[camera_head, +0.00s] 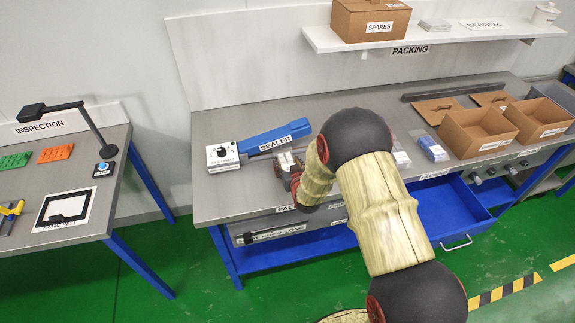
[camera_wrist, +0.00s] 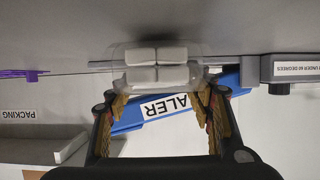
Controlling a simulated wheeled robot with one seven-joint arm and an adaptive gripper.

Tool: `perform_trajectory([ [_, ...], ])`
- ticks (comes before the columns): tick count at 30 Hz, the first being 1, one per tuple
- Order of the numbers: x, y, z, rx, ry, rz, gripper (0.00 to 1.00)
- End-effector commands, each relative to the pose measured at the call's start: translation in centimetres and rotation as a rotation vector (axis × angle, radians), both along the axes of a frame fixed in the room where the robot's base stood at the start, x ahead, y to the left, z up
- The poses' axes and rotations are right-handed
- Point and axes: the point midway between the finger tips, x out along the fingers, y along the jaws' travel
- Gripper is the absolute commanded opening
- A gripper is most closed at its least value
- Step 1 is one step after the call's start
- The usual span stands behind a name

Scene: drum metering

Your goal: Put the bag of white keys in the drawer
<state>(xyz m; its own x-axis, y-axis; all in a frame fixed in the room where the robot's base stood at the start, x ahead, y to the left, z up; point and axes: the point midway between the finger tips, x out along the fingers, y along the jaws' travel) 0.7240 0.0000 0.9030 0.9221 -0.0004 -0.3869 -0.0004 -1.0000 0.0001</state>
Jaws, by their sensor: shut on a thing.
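The bag of white keys (camera_wrist: 157,66) is a clear pouch with several white keycap blocks. It sits between the fingertips of my gripper (camera_wrist: 160,92), which is shut on it. In the head view, the bag (camera_head: 286,160) shows small and white at the end of my gripper (camera_head: 289,174), over the bench front of the sealer. An open blue drawer (camera_head: 447,210) sticks out below the bench at the right, partly hidden by my arm. Its visible inside looks empty.
The blue sealer (camera_head: 275,138) lies behind the bag. Open cardboard boxes (camera_head: 478,131) and a blue-and-white packet (camera_head: 431,149) stand on the bench at the right. A shelf (camera_head: 440,32) hangs above. The inspection table (camera_head: 62,190) is at the left.

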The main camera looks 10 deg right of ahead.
Motion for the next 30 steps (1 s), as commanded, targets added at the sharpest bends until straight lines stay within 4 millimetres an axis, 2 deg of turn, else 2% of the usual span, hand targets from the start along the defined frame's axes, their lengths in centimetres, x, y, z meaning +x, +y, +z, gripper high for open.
perform_trajectory([
  [12,0.12,-0.01,-0.61,0.000,-0.005,0.000,0.21],
  [13,0.08,-0.01,-0.59,0.000,-0.003,0.000,0.54],
  [22,0.08,-0.01,-0.50,0.000,-0.003,0.000,0.71],
  [30,0.08,-0.01,-0.48,0.000,-0.003,0.000,0.71],
])
